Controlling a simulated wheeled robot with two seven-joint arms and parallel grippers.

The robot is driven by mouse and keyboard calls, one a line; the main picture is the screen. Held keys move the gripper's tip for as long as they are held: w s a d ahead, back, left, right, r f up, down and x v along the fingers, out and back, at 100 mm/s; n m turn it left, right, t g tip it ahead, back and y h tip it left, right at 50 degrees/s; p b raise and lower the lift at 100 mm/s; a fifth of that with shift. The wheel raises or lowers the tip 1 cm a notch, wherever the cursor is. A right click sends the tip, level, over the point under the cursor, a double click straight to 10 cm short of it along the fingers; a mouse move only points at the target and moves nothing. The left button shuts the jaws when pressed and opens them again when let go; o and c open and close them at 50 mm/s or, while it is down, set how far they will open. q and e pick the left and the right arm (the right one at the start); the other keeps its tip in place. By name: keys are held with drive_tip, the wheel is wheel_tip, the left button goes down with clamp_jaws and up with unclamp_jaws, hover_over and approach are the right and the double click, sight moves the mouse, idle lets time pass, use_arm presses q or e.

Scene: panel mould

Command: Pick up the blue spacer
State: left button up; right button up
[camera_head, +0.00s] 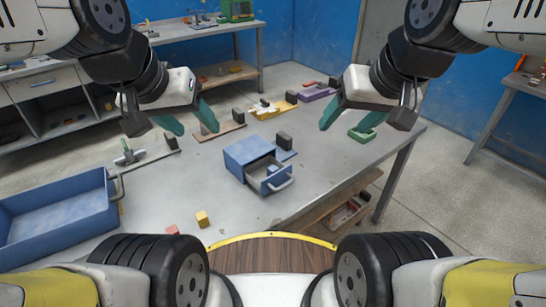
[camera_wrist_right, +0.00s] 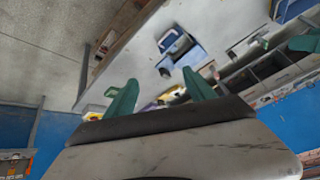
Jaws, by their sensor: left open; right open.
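A small blue plate with a dark upright block (camera_head: 284,142) lies just behind the cabinet. My left gripper (camera_head: 197,131) is open and empty above the table, left of the cabinet. My right gripper (camera_head: 344,129) is open and empty, right of the cabinet. In the right wrist view its green fingers are spread (camera_wrist_right: 160,94), and the cabinet (camera_wrist_right: 173,38) shows beyond them.
A large blue tray (camera_head: 60,221) fills the table's left side. A red block (camera_head: 172,230) and a yellow block (camera_head: 202,219) lie near the front. Brown, yellow and purple (camera_head: 318,93) plates line the back. A green frame (camera_head: 362,133) lies by the right gripper.

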drive_tip(key=w+f, duration=0.1)
drive_tip(key=w, duration=0.2)
drive_tip(key=w+a+f+n+g, duration=0.1)
drive_tip(key=w, duration=0.2)
drive_tip(key=w+a+n+g, duration=0.1)
drive_tip(key=w, duration=0.2)
drive_tip(key=shift+w+a+f+h, duration=0.2)
drive_tip(key=shift+w+f+h, duration=0.1)
drive_tip(key=shift+w+f, duration=0.1)
drive_tip(key=c, duration=0.4)
drive_tip(key=n+g+h, duration=0.2)
drive_tip(key=n+g, duration=0.2)
drive_tip(key=n, duration=0.1)
hover_over(273, 168)
drive_tip(key=f, duration=2.2)
drive_tip(key=shift+d+f, duration=0.2)
drive_tip(key=shift+d, duration=0.1)
drive_tip(key=f, duration=0.9)
drive_tip(key=shift+a, duration=0.25)
